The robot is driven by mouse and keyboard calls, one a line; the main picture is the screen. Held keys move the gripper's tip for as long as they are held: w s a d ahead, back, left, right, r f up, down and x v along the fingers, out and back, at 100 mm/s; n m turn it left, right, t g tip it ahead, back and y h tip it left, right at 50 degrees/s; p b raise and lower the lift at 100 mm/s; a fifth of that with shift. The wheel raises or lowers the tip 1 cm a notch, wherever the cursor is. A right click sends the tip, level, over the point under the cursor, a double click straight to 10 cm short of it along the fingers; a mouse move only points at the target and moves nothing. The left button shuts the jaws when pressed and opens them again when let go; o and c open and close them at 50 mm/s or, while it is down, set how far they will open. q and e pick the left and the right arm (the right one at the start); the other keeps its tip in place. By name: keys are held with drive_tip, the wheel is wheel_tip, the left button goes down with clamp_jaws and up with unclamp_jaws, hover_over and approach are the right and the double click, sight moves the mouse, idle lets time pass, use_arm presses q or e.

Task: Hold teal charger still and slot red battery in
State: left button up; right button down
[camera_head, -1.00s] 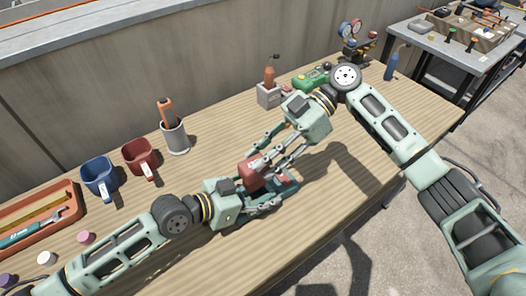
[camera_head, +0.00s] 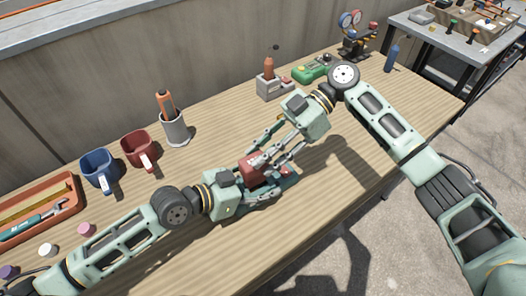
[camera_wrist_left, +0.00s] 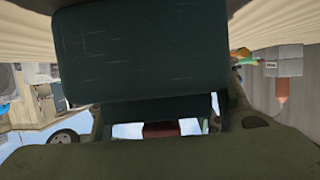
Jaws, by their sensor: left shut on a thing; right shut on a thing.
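The teal charger (camera_head: 290,184) is on the wooden table at the middle. My left gripper (camera_head: 264,192) is shut on it from the left; the charger's dark teal body (camera_wrist_left: 140,55) fills much of the left wrist view. My right gripper (camera_head: 262,160) reaches down from the upper right and is shut on the red battery (camera_head: 250,169). The battery is at the top of the charger, low against it; fingers partly cover both, so I cannot tell how deep it sits. A bit of red (camera_wrist_left: 160,129) shows in the left wrist view.
A blue mug (camera_head: 98,172), a red mug (camera_head: 139,150) and a grey cup (camera_head: 174,130) with an orange-handled tool line the back. An orange tray (camera_head: 75,207) lies left. A grey holder (camera_head: 270,89) and green device (camera_head: 313,69) stand behind. The front right table is clear.

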use_arm(q)
drive_tip(key=shift+s+f, duration=0.1)
drive_tip(key=shift+f, duration=0.05)
use_arm(e)
drive_tip(key=shift+f, duration=0.8)
drive_tip(key=shift+f, duration=0.35)
drive_tip(key=shift+f, duration=0.85)
idle(0.7)
drive_tip(key=shift+f, duration=0.35)
drive_tip(key=c, duration=1.2)
unclamp_jaws()
drive_tip(key=v, duration=1.2)
